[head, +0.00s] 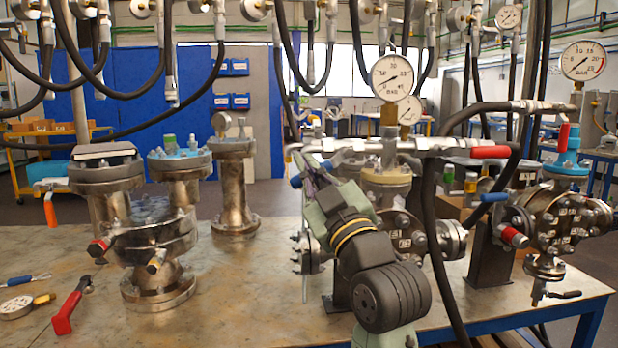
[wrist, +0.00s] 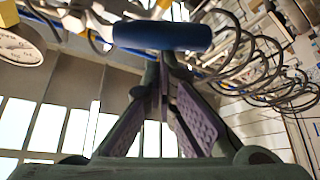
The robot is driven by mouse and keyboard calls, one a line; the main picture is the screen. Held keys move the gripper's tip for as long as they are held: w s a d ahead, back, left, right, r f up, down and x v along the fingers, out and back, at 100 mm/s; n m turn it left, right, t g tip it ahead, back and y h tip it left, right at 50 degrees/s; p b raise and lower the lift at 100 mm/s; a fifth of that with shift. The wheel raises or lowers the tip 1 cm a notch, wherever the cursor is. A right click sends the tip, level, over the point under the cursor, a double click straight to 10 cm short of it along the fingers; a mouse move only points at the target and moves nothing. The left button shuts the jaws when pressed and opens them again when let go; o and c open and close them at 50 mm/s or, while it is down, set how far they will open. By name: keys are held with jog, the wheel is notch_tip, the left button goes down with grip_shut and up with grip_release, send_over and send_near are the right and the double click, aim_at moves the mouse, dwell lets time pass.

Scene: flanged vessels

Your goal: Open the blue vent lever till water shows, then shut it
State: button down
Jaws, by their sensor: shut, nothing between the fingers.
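The blue vent lever (head: 297,182) shows in the head view on the left side of the middle vessel (head: 398,238), partly hidden by my gripper. In the wrist view its blue grip (wrist: 162,36) lies crosswise just beyond the fingertips. My gripper (head: 304,164) is at the lever, with its arm rising from the front of the bench. In the wrist view the two fingers of my gripper (wrist: 164,72) come together at the tips, with nothing between them. I cannot tell whether the tips touch the grip. I see no water at the vent.
A red-handled valve (head: 490,152) and a pressure gauge (head: 392,77) top the middle vessel. Another vessel (head: 562,222) with a blue lever (head: 493,198) stands at the right. Flanged pipe pieces (head: 158,240) and a red-handled tool (head: 72,305) occupy the left bench. Black hoses hang overhead.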

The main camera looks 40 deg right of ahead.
jog(key=s+d+f+n+g+y+b, duration=0.2)
jog(key=d+f+n+g+y+b, duration=0.1)
jog(key=n, duration=1)
notch_tip(320, 180, down, 3)
jog(key=d+y+b, duration=0.1)
jog(key=y+b, duration=0.1)
jog(key=shift+s+d+g+y, duration=0.2)
jog(key=shift+s+g+y, duration=0.1)
jog(key=shift+s+g, duration=0.1)
jog(key=shift+d, duration=0.1)
